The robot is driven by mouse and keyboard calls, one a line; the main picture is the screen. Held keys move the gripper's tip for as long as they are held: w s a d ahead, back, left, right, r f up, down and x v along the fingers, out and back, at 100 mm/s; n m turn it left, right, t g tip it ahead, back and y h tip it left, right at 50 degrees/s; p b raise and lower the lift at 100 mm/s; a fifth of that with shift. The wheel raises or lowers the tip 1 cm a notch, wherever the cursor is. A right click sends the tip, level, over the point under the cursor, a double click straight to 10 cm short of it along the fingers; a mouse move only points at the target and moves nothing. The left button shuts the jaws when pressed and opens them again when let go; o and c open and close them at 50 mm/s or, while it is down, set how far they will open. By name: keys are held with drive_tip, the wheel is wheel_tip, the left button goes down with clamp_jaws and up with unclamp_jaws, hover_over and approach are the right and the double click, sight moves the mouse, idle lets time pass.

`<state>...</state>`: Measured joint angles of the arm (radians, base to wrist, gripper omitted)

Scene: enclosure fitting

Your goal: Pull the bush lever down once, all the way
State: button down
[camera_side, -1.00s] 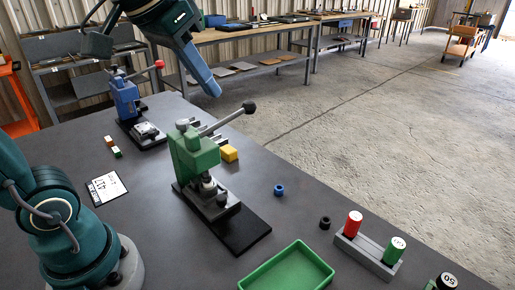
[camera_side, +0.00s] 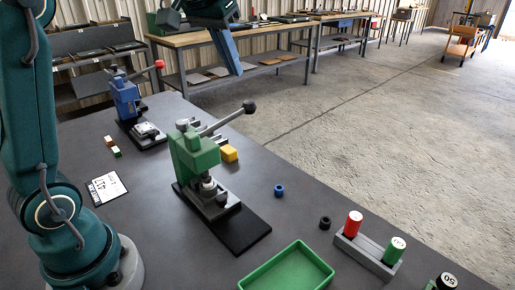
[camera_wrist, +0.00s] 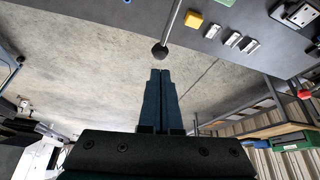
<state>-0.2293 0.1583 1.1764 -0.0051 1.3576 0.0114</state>
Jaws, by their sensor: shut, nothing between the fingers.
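A green press (camera_side: 195,155) stands on a dark base plate. Its lever (camera_side: 222,121) slants up to the right and ends in a dark ball knob (camera_side: 249,107). In the wrist view the knob (camera_wrist: 159,52) is just beyond my fingertips. My gripper (camera_side: 237,73) is shut and empty, above and slightly left of the knob in the side view. Its closed fingers (camera_wrist: 160,72) point towards the knob in the wrist view, with a small gap in the picture. A blue press (camera_side: 125,98) with a red-knobbed lever (camera_side: 159,64) stands further back. No label says which lever is the bush lever.
A yellow block (camera_side: 229,153) and grey parts lie behind the green press. Blue (camera_side: 279,190) and black (camera_side: 325,223) rings, a green tray (camera_side: 290,268) and a rack with red and green cylinders (camera_side: 368,258) are in front and right. Space around the knob looks clear.

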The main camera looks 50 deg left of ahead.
sight(248, 101)
drive_tip(key=shift+f, duration=0.15)
drive_tip(key=shift+x, duration=3.4)
